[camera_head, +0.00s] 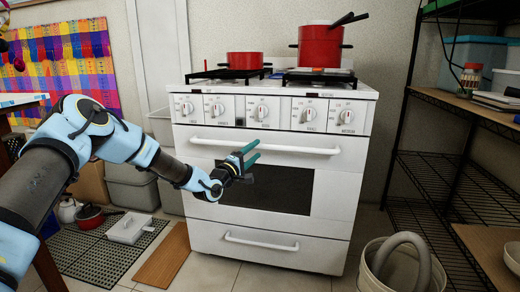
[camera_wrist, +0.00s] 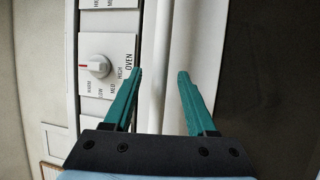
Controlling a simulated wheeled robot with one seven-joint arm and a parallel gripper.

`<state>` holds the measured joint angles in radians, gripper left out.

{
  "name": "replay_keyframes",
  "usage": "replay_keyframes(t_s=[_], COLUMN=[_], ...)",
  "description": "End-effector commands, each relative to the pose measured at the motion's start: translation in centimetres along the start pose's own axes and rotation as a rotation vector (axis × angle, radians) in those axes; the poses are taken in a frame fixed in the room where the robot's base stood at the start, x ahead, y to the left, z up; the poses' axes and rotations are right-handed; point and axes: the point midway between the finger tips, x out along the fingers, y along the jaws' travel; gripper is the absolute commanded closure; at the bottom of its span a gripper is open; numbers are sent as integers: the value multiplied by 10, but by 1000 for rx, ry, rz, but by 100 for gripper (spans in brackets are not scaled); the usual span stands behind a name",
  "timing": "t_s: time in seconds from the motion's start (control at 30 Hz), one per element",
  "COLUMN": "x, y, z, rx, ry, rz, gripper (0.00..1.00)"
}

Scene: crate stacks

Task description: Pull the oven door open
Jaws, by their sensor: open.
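The white oven door (camera_head: 338,185) has a dark window and is shut. Its white bar handle (camera_head: 310,150) runs across the top, under the row of knobs. My gripper (camera_head: 251,154) is in front of the door, near the handle's middle, with its teal fingers pointing toward it. In the wrist view, the handle (camera_wrist: 158,70) runs upright in the gap between the two open fingers of my gripper (camera_wrist: 160,72), nearer the left one. I cannot tell whether the fingertips reach past the bar. The door's white face (camera_wrist: 205,50) shows behind the right finger.
Red pots (camera_head: 321,47) stand on the stove top. A lower drawer (camera_head: 310,254) is under the door. A pale bucket (camera_head: 400,268) stands on the floor at front right, beside black shelves (camera_head: 440,170). A brown board (camera_head: 163,257) lies at left. Tiled floor before the oven is clear.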

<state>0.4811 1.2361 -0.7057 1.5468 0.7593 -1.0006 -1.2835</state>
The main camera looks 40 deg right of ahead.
Motion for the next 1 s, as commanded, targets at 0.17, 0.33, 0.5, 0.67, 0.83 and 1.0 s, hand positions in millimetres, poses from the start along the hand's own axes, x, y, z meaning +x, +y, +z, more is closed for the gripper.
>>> replay_keyframes(t_s=[0.17,0.33,0.5,0.67,0.83,1.0], x=[25,35,36,36,36,35], y=[-1,-1,0,0,0,0], z=[0,0,0,0,0,0], rx=[0,0,0,0,0,0], ry=[0,0,0,0,0,0], rz=[0,-2,-2,-2,-2,-2], gripper=[43,43,43,49,68,87])
